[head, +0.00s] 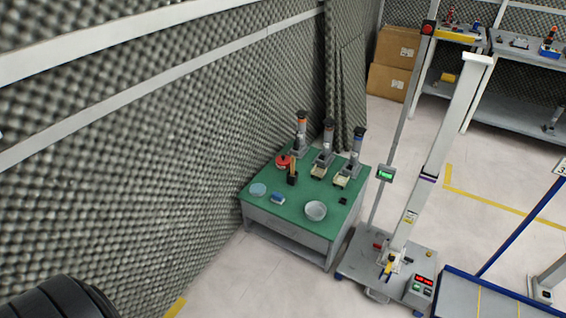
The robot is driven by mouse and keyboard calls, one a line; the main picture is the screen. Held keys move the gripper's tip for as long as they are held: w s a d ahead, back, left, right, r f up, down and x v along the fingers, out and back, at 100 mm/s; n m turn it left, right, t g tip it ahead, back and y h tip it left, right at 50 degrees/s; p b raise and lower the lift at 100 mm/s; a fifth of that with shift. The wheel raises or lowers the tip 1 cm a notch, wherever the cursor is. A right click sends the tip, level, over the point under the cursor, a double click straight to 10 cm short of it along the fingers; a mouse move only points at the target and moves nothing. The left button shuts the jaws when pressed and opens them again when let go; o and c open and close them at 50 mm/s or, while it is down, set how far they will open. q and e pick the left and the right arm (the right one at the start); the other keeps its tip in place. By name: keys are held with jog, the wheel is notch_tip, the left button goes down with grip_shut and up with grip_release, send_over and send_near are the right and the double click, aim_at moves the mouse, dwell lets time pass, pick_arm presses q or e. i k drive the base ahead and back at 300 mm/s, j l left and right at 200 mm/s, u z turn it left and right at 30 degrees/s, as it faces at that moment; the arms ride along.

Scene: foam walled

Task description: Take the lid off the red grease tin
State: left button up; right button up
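A small red round thing (284,161), probably the red grease tin, sits near the left back edge of a green-topped table (276,216). It is too small to make out its lid. A dark object with a tan upper part stands just in front of it and partly covers it. Neither of my grippers shows in the head view.
The table also holds a pale blue round dish (258,190), a small blue item (278,198), a grey bowl (316,211) and several upright devices. Foam wall (140,130) borders its left side. A wheeled stand (385,275) is close on its right. Floor in front is clear.

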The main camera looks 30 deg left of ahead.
aim_at(281, 160)
jog(key=i+j+u, duration=0.1)
jog(key=u, duration=0.3)
jog(key=i+u, duration=0.1)
jog(key=u, duration=0.3)
jog(key=i+u, duration=0.15)
jog(key=u, duration=0.25)
jog(key=i+u, duration=0.1)
jog(key=u, duration=0.35)
jog(key=i+l+u, duration=0.45)
jog(key=i+l, duration=0.55)
jog(key=i, duration=0.15)
